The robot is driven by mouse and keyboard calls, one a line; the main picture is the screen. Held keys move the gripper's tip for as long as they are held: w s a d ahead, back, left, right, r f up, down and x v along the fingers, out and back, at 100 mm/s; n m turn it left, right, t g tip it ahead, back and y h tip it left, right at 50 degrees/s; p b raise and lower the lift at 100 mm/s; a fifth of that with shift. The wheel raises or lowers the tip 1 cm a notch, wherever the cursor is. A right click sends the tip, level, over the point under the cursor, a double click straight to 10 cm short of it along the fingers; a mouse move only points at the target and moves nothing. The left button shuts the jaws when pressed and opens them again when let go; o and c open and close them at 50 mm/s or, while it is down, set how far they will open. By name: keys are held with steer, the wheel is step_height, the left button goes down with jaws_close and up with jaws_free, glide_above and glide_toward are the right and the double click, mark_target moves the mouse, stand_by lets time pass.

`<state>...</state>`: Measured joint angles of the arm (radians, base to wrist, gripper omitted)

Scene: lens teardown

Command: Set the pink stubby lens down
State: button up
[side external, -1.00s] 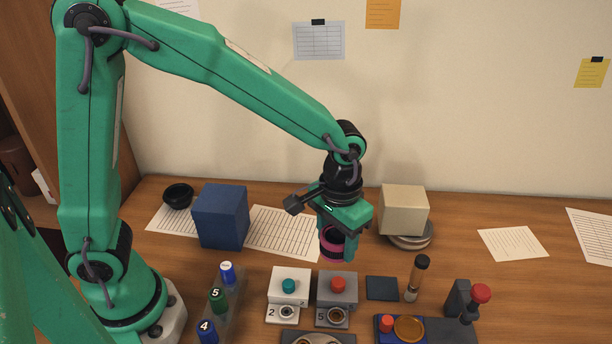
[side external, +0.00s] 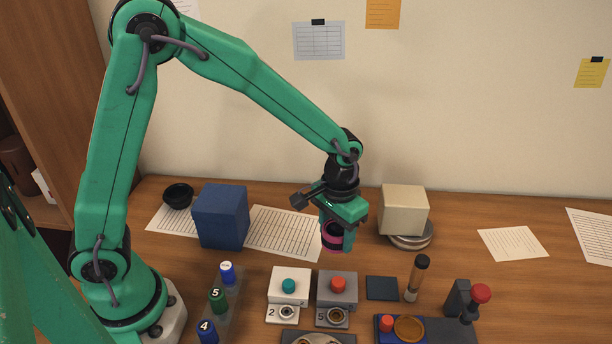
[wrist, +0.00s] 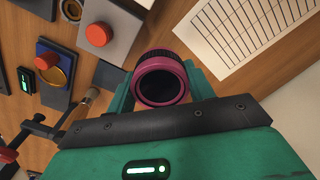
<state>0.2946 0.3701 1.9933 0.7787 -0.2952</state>
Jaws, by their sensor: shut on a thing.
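The pink stubby lens (side external: 332,236) is a short ring-shaped barrel with a dark ribbed band. My gripper (side external: 336,238) points down and is shut on it, above the bench behind the two button boxes. In the wrist view the pink lens (wrist: 160,82) sits between the green fingers, its dark open end facing the camera. I cannot tell from the side view exactly how high it is above the wood.
A grey box with a red button (side external: 337,287) and a white box with a teal button (side external: 289,286) stand in front. A dark flat pad (side external: 381,288) lies to their right.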

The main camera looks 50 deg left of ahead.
mark_target(336, 226)
steer(key=w+a+f, duration=0.2)
steer(key=w+a, duration=0.1)
steer(key=shift+f, duration=0.25)
steer(key=shift+f, duration=2)
steer(key=shift+f, duration=0.1)
steer(key=o, duration=1)
steer(key=shift+s, duration=0.1)
steer(key=shift+o, duration=0.2)
